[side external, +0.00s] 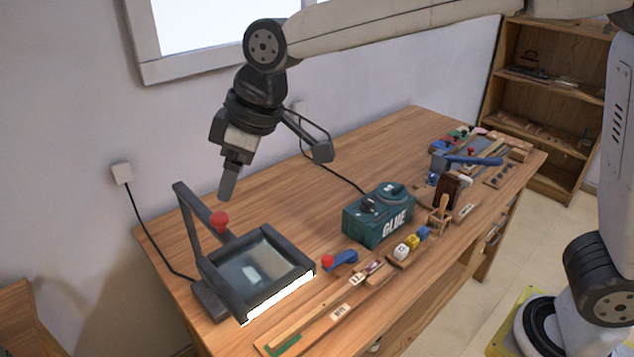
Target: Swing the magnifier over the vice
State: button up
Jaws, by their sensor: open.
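The magnifier (252,272) is a square dark-framed lens on a hinged dark arm. It sits low over the left end of the wooden bench, with a bright strip along its front edge. A red knob (219,221) stands on its arm. A blue tool with a long handle (470,160) at the far right of the bench may be the vice; I cannot tell for sure. My gripper (275,175) is open and empty, its fingers wide apart. It hangs above the back of the bench, above and right of the red knob, and appears apart from it.
A green GLUE box (379,216) stands mid-bench. Small blocks (411,242), a blue lever with a red ball (340,261) and wooden strips (325,315) line the front. More small items crowd the right end. A black cable (345,180) crosses the back. The bench's back middle is clear.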

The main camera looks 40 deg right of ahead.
aim_at(220, 216)
jog(key=shift+x, duration=3.55)
grip_shut()
